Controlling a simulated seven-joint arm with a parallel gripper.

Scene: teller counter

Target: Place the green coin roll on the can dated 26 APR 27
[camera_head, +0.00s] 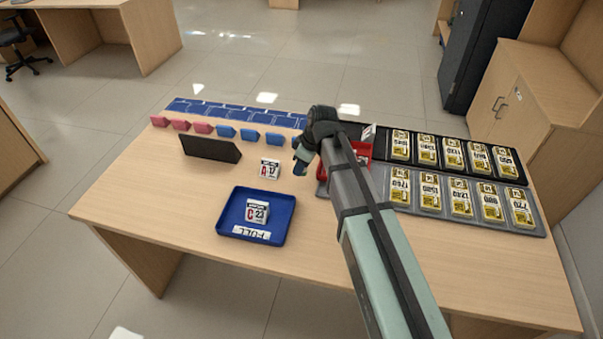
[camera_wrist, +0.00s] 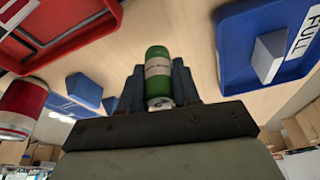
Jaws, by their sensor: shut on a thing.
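The green coin roll (camera_wrist: 158,72) is a green cylinder with a pale band, held between the two fingers of my gripper (camera_wrist: 158,88) in the wrist view. In the head view my gripper (camera_head: 302,160) hangs above the desk, left of the red tray and right of the A 17 block; the roll is hard to make out there. A red can-like cylinder with a metal end (camera_wrist: 20,108) shows at the left edge of the wrist view. I cannot read the date 26 APR 27 on anything.
A blue tray (camera_head: 225,218) marked FULL holds a C 23 block (camera_head: 257,211). An A 17 block (camera_head: 270,169) stands behind it. A red tray (camera_head: 363,150) is partly behind my arm. Trays of gold packs (camera_head: 460,197) fill the right. Pink and blue blocks line the back. The left front is clear.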

